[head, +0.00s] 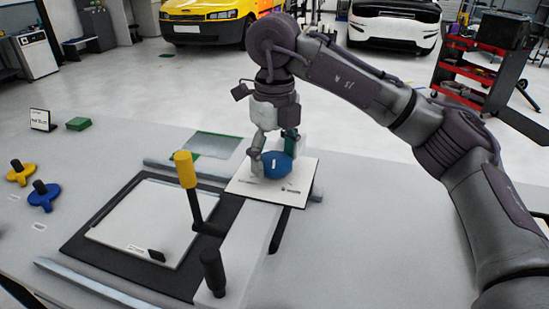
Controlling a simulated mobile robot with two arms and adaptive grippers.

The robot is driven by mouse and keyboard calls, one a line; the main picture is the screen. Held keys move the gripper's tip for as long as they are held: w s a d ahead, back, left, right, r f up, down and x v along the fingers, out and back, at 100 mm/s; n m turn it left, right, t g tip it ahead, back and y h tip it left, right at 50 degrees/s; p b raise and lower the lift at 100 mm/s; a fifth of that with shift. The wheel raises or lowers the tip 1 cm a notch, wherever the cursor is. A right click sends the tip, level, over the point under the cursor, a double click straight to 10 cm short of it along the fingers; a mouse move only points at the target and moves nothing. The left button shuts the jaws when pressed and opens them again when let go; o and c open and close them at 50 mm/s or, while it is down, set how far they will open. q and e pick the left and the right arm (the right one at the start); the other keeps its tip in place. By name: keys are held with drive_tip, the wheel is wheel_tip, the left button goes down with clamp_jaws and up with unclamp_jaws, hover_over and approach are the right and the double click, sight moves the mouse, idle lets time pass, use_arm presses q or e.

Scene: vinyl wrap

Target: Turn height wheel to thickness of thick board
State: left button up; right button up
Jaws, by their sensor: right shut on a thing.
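The blue height wheel (277,164) sits at the far end of the grey machine on the table, over a white plate (243,183) with small dark print. My right gripper (270,158) reaches down from above and is shut on the wheel, with its fingers on either side of the rim. A white board (150,222) lies flat on a black mat (83,245) to the left of the machine. A label lies on its lower edge. I cannot tell whether this is the thick board. My left gripper is not in view.
A yellow-handled crank (185,170) and a black knob (213,268) stand upright on the near part of the machine. Yellow (20,173) and blue (43,190) knobs, a small sign (41,120) and a green block (79,124) lie at left. The table's right is clear.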

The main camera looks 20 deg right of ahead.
sight(275, 159)
drive_tip(key=m+b, duration=0.1)
drive_tip(key=m, duration=1)
drive_tip(key=shift+b, duration=0.4)
drive_tip(key=shift+r+m, duration=0.1)
drive_tip(key=shift+m, duration=1.5)
drive_tip(key=o, duration=1.1)
drive_tip(key=shift+o, duration=0.2)
wheel_tip(275, 159, up, 12)
